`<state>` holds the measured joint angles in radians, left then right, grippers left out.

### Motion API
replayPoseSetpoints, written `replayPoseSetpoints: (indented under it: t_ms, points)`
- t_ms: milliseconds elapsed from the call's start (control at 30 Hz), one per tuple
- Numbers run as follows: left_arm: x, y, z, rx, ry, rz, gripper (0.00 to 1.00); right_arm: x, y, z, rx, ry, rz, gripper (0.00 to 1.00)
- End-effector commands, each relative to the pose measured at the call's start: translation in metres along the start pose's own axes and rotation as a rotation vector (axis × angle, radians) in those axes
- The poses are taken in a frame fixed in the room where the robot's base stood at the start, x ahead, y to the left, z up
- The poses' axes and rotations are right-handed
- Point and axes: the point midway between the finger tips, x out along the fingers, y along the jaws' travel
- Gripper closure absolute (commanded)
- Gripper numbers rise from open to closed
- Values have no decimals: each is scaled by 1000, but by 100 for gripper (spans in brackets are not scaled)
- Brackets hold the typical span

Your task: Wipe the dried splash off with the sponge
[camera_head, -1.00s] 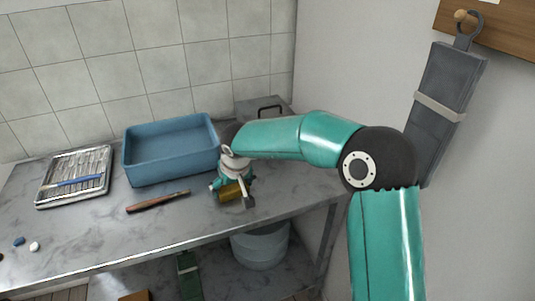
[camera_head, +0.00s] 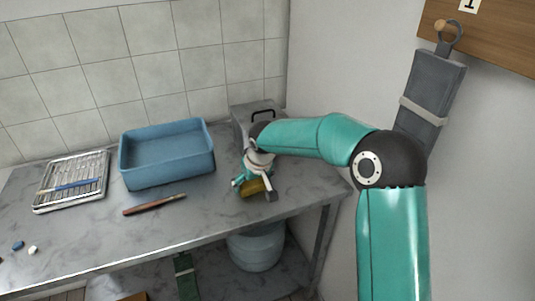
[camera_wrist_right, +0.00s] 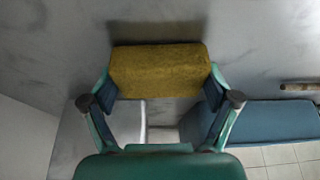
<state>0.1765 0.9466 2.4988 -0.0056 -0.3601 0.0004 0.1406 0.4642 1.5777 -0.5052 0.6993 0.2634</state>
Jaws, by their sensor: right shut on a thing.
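My right gripper (camera_head: 255,189) is shut on a yellow-brown sponge (camera_head: 252,188) over the right part of the grey worktop (camera_head: 215,208). In the right wrist view the sponge (camera_wrist_right: 158,70) sits between the two fingers (camera_wrist_right: 160,90). I cannot tell whether it touches the worktop. A faint dark patch shows just past the sponge in the wrist view; I cannot tell whether it is the dried splash or a shadow. No splash is clear in the head view. My left gripper is out of view.
A blue tub (camera_head: 167,179) stands left of the sponge, with a brown-handled tool (camera_head: 154,205) in front of it. A tray of tools (camera_head: 70,181) lies farther left. A grey box (camera_head: 250,117) with a handle stands behind my gripper. Two small pebbles lie at the front left.

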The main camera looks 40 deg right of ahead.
Motion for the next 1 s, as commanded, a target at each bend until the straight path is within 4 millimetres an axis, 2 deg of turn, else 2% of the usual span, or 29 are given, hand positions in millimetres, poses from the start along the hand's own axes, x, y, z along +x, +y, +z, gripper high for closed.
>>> replayPoseSetpoints:
  t_ms: [433, 500, 567, 1000]
  points:
    - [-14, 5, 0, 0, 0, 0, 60, 3, 31, -6, -13, -4, -6, 51]
    - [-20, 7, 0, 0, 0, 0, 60, -2, 30, -8, -14, -5, -6, 51]
    - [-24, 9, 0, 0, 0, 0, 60, -19, 30, -16, -14, 2, -6, 51]
    - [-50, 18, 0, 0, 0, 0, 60, -56, 29, -31, -14, 0, -7, 51]
